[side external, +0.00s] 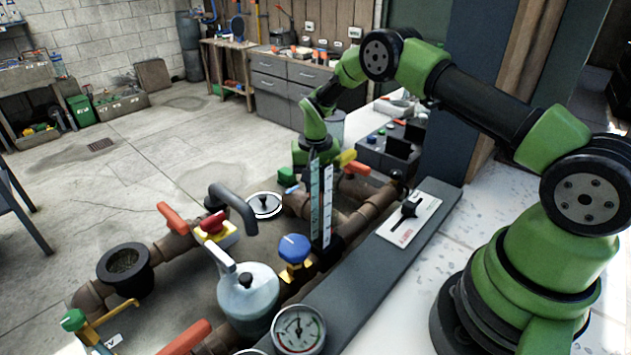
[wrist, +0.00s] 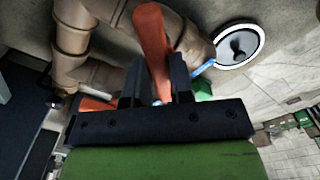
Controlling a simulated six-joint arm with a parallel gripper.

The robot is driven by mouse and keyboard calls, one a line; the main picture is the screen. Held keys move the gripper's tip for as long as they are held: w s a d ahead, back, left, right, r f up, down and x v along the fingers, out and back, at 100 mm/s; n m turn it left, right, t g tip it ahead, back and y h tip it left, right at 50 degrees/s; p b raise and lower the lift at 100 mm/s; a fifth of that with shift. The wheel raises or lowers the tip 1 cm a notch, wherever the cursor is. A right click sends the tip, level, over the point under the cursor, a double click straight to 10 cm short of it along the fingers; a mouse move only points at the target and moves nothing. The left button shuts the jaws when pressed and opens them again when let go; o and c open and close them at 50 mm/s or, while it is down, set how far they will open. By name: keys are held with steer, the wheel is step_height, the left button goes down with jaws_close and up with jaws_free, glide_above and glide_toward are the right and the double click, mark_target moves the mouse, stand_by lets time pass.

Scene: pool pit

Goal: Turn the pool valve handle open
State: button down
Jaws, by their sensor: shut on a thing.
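An orange valve handle (wrist: 152,40) stands between the two dark fingers of my gripper (wrist: 155,85) in the wrist view. My gripper is shut on it. The handle slants slightly, over brown pipe (wrist: 72,35). In the side view my gripper (side external: 314,155) is low over the pipework, behind two upright scale strips (side external: 321,205). These strips hide much of the fingers there, and I cannot make out the held handle clearly in that view. Another orange handle (side external: 356,168) shows just right of the gripper, below a yellow one (side external: 346,157).
A round white-rimmed lid (side external: 264,205), a grey hooked pipe (side external: 236,208), a blue knob (side external: 294,248) and a grey tank (side external: 248,300) crowd the pit. A gauge (side external: 299,329) stands in front. A dark ledge with a switch plate (side external: 408,222) runs along the right.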

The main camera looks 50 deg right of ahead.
steer(key=c, duration=1)
jaws_free()
steer(key=shift+r, duration=0.1)
step_height(320, 180, up, 10)
